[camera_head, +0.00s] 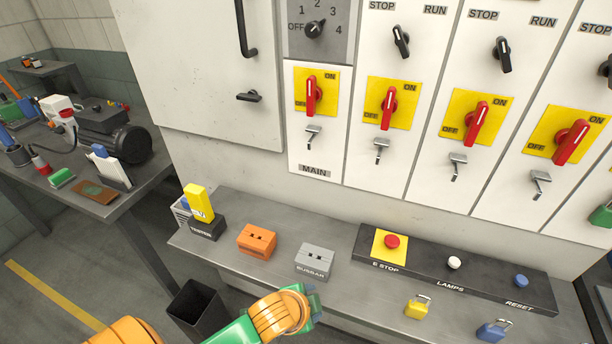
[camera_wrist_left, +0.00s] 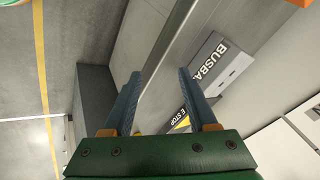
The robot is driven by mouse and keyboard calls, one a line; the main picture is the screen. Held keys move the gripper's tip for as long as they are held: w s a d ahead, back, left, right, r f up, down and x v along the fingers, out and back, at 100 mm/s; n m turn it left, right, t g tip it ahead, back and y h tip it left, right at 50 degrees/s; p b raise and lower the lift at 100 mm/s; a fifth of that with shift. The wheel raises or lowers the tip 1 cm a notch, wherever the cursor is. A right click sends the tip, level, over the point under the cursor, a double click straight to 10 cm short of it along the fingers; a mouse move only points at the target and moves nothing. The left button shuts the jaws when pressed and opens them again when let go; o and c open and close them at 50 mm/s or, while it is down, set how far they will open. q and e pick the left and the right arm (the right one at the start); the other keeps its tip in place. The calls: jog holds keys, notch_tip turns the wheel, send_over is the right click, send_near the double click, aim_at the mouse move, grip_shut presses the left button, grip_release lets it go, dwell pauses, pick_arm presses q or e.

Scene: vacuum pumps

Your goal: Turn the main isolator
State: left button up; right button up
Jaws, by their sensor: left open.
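The main isolator (camera_head: 311,95) is a red handle on a yellow ON/OFF plate, above the MAIN label (camera_head: 314,170). Its handle stands nearly upright, with ON at upper right and OFF at lower left. A metal hasp (camera_head: 313,134) hangs below it. My left gripper (camera_head: 314,292) is low at the front edge of the shelf, well below the isolator and apart from it. In the left wrist view its two blue fingers (camera_wrist_left: 162,88) are spread with nothing between them. The isolator is outside that view. My right gripper is not seen.
Similar red isolators (camera_head: 387,106) line the panel to the right. The shelf (camera_head: 335,290) holds a yellow tester (camera_head: 197,203), orange block (camera_head: 257,241), grey BUSBAR block (camera_head: 314,260), E-stop (camera_head: 391,242) and padlocks (camera_head: 417,308). A dark bin (camera_head: 196,308) stands below. Space before the panel is clear.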

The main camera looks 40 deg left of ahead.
pick_arm(q)
jog(key=w+r+m+t, duration=0.1)
jog(key=w+r+m, duration=0.1)
jog(key=r, duration=0.1)
jog(key=w+a+r+m+t, duration=0.1)
jog(key=w+r+m, duration=0.1)
jog(key=r+m, duration=0.1)
jog(key=w+a+r+m+t, duration=0.1)
jog(key=w+r+m+t, duration=0.1)
jog(key=w+r+m, duration=0.1)
jog(key=shift+r+y, duration=0.3)
jog(key=shift+r, duration=0.1)
jog(key=w+a+r+m+t, duration=0.3)
jog(key=w+r+m, duration=0.2)
jog(key=r+m, duration=0.3)
jog(key=m+t+y, duration=0.3)
jog(key=m+t, duration=0.1)
jog(key=m, duration=0.5)
send_near(309, 99)
jog(key=x, duration=0.2)
jog(key=shift+p+x, duration=0.5)
jog(key=shift+x, duration=3.1)
jog(key=shift+s, duration=0.1)
grip_shut()
